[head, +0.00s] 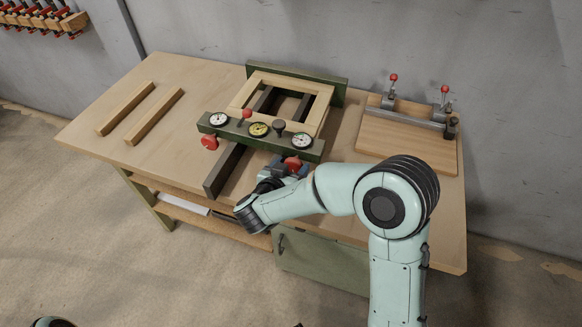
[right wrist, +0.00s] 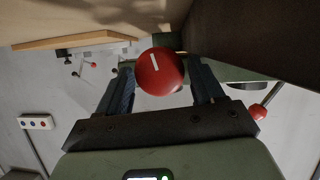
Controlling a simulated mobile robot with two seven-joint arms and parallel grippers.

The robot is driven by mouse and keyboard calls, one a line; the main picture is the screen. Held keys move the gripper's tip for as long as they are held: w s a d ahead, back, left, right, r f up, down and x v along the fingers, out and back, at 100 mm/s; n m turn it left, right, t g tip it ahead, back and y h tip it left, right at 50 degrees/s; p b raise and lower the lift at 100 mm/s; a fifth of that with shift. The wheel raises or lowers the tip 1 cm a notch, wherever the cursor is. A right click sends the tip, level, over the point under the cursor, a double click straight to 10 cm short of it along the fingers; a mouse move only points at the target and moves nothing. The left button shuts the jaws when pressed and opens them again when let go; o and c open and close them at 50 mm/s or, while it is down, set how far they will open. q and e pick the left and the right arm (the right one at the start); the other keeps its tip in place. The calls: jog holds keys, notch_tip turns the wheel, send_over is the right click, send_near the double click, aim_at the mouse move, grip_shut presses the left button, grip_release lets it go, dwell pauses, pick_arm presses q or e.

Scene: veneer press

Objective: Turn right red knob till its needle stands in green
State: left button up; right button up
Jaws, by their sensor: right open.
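The right red knob (head: 292,163) is on the front of the green press frame (head: 230,129), below the right gauge (head: 302,141). The gauge has a pale dial; its needle is too small to read. My right gripper (head: 284,171) is at the knob, partly hiding it in the head view. In the right wrist view the red knob (right wrist: 160,71), with a white mark on its face, lies between the open fingers of my right gripper (right wrist: 160,82). Gaps seem to show on both sides; contact is unclear. My left gripper is not in view.
Two wooden strips (head: 140,113) lie on the bench at left. A clamp board (head: 400,142) is at right. The bench's front left is clear.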

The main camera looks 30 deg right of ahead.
jog(key=c, duration=0.8)
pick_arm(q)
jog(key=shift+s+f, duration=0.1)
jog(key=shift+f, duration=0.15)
